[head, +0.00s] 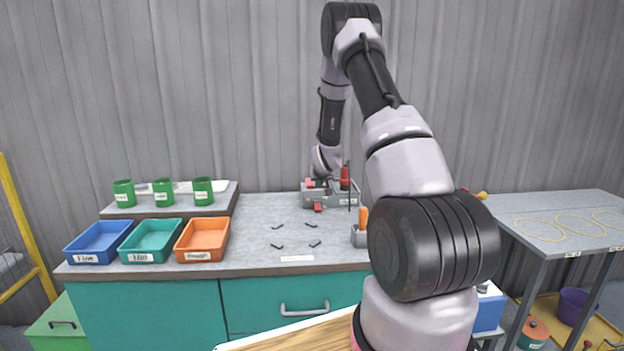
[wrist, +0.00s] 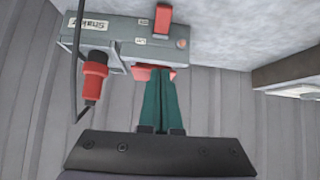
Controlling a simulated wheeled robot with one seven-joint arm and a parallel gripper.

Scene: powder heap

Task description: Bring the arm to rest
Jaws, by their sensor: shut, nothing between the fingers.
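My arm rises from the right foreground, bends high and reaches down to the back of the bench (head: 262,225). My gripper (head: 318,184) is beside a grey machine with red parts (head: 330,200). In the wrist view my gripper (wrist: 160,75) has its two green fingers together, with nothing seen between them. Their tips overlap a red part of the grey machine (wrist: 125,45) in that view; I cannot tell whether they touch it.
Blue (head: 97,243), teal (head: 151,242) and orange (head: 203,240) trays stand at the bench's left. Green cups (head: 164,192) stand on a raised shelf behind. Four-cornered dark marks (head: 311,226) frame a bare bench patch. A side table (head: 560,215) is at right.

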